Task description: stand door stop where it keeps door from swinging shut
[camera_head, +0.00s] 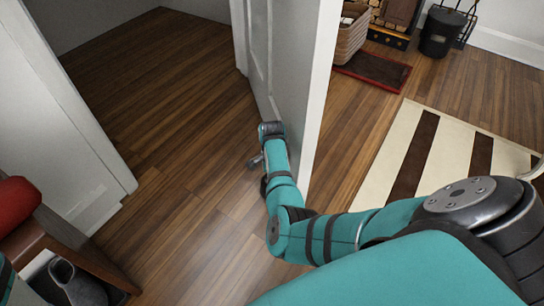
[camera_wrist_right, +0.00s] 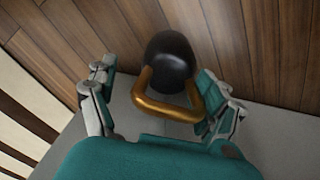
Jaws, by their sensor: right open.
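The door stop (camera_wrist_right: 171,60), a black dome with a brass-coloured loop handle (camera_wrist_right: 166,110), shows between the two fingers of my right gripper (camera_wrist_right: 158,100) in the right wrist view. The gripper is open, and the handle's right end lies close to the right finger. The head view does not clearly show the door stop. There, my right arm reaches low beside the pale door (camera_head: 284,55), with the gripper (camera_head: 256,162) partly hidden at its end. The door stands ajar. My left gripper is out of view.
A striped rug (camera_head: 432,150) lies right of the door. Beyond it are a basket (camera_head: 350,35), a small red mat (camera_head: 374,70) and a black bucket (camera_head: 440,32). A wooden seat (camera_head: 60,243) with shoes (camera_head: 78,285) stands at lower left. The wood floor (camera_head: 170,85) left of the door is clear.

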